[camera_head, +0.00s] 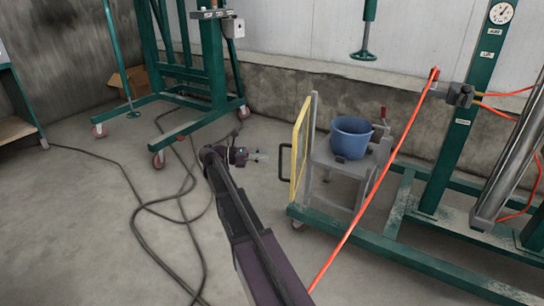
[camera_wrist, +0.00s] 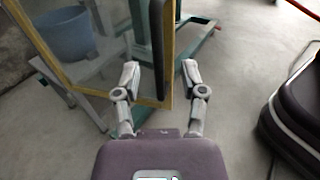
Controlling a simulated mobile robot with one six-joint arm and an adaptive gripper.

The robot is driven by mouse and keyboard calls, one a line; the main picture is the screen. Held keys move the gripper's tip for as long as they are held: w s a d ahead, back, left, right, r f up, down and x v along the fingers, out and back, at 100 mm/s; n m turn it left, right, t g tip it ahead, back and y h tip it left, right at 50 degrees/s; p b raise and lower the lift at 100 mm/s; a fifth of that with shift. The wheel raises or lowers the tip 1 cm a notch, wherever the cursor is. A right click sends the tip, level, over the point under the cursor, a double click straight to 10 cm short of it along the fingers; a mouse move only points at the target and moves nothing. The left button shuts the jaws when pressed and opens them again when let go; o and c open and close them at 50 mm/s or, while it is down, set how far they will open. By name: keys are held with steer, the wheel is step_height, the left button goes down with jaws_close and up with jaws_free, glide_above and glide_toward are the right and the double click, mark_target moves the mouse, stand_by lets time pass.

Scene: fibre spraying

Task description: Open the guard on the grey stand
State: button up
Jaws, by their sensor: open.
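The guard (camera_head: 294,160) is a clear panel in a yellow frame, standing upright at the left side of the grey stand (camera_head: 340,165). A black bar handle (camera_head: 281,160) sticks out from the guard's left side. In the wrist view the guard (camera_wrist: 168,45) fills the upper left, and its black handle (camera_wrist: 157,50) runs down between my fingers' lines. My gripper (camera_head: 262,157) is just left of the handle, pointing at it. In the wrist view my gripper (camera_wrist: 160,72) is open, with one finger on each side of the handle's lower end. I cannot tell whether either finger touches it.
A blue bucket (camera_head: 351,138) sits on the grey stand. An orange hose (camera_head: 375,190) slants down in front of the stand. Green wheeled frames (camera_head: 440,262) stand at right and at back left (camera_head: 217,65). Dark cables (camera_head: 150,205) lie on the floor at left.

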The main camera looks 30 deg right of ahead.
steer(key=shift+w+a, duration=0.25)
steer(key=shift+a, duration=0.2)
